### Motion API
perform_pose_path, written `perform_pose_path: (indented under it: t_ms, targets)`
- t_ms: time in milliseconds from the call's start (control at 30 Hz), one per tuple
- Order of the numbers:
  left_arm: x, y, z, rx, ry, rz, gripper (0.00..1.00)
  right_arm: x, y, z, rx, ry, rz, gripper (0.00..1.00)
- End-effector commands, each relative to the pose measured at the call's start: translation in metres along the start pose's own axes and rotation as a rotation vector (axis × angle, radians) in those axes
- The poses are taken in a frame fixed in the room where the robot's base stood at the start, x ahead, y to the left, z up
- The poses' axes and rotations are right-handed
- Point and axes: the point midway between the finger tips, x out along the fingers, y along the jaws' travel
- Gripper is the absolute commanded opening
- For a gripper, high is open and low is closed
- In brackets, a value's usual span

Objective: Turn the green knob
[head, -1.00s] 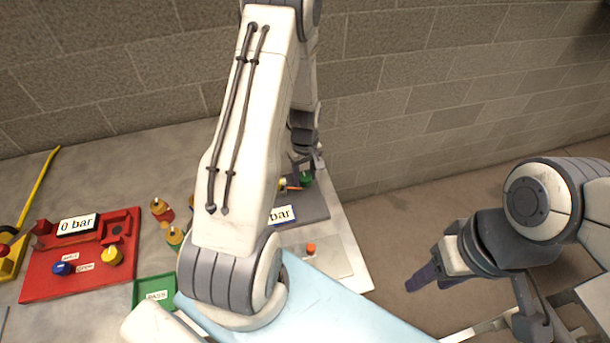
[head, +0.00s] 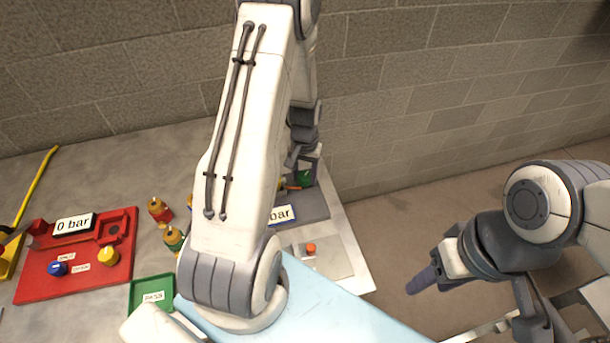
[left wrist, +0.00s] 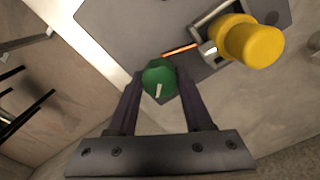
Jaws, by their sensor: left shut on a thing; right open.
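The green knob (left wrist: 160,80) sits on the grey panel (left wrist: 135,38), between the fingers of my left gripper (left wrist: 159,92) in the left wrist view. The fingers are shut on the knob's sides, and its white pointer line faces toward the gripper. In the head view, the knob (head: 304,178) shows only in part, with my left gripper (head: 302,172) over it. My left arm hides part of the panel. My right gripper (head: 428,279) is off to the right, away from the panel, with nothing visible in it.
A yellow knob (left wrist: 250,42) stands close beside the green one. A red tray (head: 75,285) with a "0 bar" display (head: 74,224), a green tray (head: 152,292) and several small yellow-topped parts lie on the table left of my arm. A brick wall (head: 450,80) stands behind.

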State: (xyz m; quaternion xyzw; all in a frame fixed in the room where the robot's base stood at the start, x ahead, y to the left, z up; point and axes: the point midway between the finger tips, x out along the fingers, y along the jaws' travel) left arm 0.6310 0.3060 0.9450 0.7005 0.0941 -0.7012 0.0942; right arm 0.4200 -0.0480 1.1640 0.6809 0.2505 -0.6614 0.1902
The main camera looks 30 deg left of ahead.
Motion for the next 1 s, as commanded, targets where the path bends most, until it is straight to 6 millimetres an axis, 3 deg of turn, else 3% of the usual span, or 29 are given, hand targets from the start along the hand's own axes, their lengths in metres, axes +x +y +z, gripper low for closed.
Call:
perform_pose_path:
  t_ms: [400,1000]
  targets:
    - [-0.0011,0.0000,-0.0012,0.210,0.004,-0.001,0.00,0.0028,0.0002,0.0002,0.000,0.000,0.000,0.50]
    - [-0.0014,-0.0001,-0.0016,0.246,0.004,-0.001,0.00,0.0030,0.0002,0.0002,0.000,0.000,0.000,0.50]
